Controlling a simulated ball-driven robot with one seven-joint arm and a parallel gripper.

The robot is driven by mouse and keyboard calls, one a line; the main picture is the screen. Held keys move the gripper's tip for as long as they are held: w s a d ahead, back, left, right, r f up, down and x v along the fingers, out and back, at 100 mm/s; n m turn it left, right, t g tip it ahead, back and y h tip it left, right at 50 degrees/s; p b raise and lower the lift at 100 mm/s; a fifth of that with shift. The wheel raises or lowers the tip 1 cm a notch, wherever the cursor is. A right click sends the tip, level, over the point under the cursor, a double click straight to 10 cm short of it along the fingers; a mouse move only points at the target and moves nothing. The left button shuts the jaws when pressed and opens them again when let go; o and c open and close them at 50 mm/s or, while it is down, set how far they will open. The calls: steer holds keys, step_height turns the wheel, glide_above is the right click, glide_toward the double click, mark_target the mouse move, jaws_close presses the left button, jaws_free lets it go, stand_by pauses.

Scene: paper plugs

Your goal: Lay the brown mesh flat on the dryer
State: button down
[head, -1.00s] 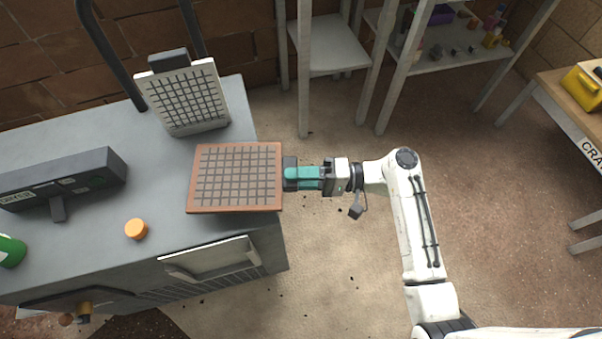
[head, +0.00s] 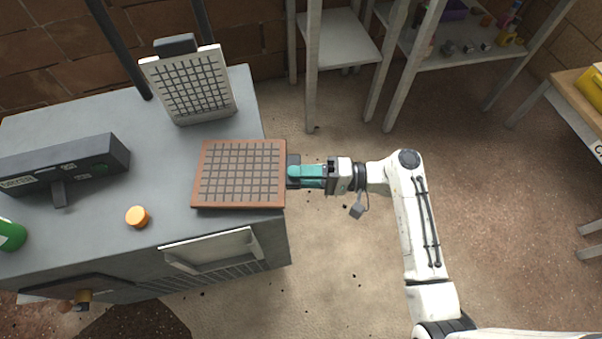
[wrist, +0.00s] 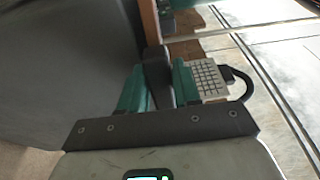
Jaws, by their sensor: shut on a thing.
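The brown mesh (head: 240,174), a square brown-rimmed frame with a dark grid, is held out by my gripper (head: 296,172). My gripper has teal fingers and is shut on the dark tab at the mesh's right side. In the head view the mesh looks roughly level and covers the right part of the grey dryer top (head: 165,185). I cannot tell whether it touches that surface. In the wrist view the fingers (wrist: 158,88) close on the dark tab, and the brown rim (wrist: 150,22) shows beyond.
A white mesh (head: 193,87) stands tilted at the back of the dryer. A dark control box (head: 65,165), an orange cap (head: 137,217) and a green bottle (head: 10,236) are on the left. Shelves (head: 340,40) stand behind; a wooden table (head: 575,85) is at right.

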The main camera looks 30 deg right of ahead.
steer(key=shift+f+b, duration=0.45)
steer(key=shift+f, duration=0.2)
steer(key=c, duration=0.7)
jaws_free()
steer(key=v, duration=1)
steer(key=shift+s+d, duration=0.25)
steer(key=shift+d, duration=0.05)
